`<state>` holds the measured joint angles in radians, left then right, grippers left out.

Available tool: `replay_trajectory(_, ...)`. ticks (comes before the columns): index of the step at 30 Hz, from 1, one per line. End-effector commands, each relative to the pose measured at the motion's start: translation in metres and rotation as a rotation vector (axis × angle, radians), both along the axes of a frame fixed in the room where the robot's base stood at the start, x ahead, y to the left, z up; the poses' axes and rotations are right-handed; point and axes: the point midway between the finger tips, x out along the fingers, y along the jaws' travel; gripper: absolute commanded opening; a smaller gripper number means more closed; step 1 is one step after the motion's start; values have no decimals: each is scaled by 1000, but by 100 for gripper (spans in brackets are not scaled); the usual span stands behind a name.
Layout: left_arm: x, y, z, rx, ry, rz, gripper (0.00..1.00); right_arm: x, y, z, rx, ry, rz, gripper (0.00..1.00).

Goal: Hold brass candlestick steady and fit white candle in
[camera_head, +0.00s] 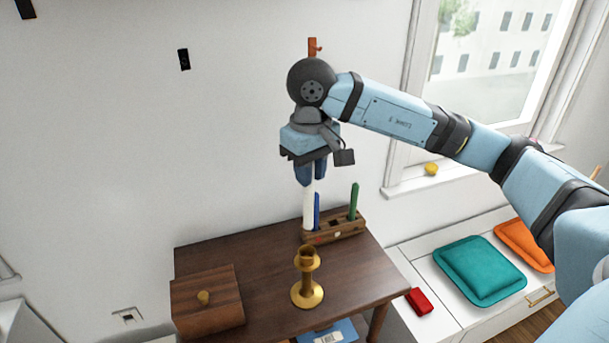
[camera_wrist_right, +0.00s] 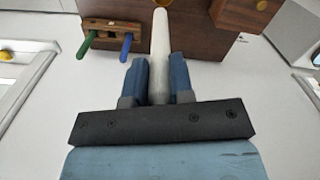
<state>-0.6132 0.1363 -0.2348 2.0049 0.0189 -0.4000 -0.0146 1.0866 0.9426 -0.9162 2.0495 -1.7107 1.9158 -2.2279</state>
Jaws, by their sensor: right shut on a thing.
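A brass candlestick (camera_head: 307,293) stands upright on the dark wooden table (camera_head: 355,279); its socket is empty. Only a sliver of it shows at the top of the right wrist view (camera_wrist_right: 167,2). My right gripper (camera_head: 311,181) is shut on the upper end of the white candle (camera_head: 308,210) and holds it nearly upright, behind and above the candlestick and apart from it. In the right wrist view the candle (camera_wrist_right: 159,45) points away between the two blue fingers (camera_wrist_right: 158,82), clear to the side of the wooden rack. My left gripper is not in view.
The wooden rack (camera_head: 344,230) at the table's back holds a blue stick (camera_head: 317,212) and a green stick (camera_head: 354,201). A wooden box (camera_head: 207,305) with a brass knob stands at the left. A window sill and cushioned bench (camera_head: 479,271) lie to the right.

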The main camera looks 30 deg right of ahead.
Motion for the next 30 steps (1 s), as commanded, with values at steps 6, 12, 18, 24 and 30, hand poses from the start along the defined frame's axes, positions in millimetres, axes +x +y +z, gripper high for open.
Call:
replay_trajectory(6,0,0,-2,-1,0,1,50,-2,-3,0,-2,0,2,0)
replay_trajectory(12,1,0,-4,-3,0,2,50,-2,-3,-7,-1,0,2,0)
replay_trajectory(18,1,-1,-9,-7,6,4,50,-2,-3,-24,-2,1,2,0)
replay_trajectory(24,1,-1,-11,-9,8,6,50,-2,-2,-37,-1,-1,2,0)
replay_trajectory(30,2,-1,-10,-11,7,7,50,-2,-3,-39,-1,-1,2,0)
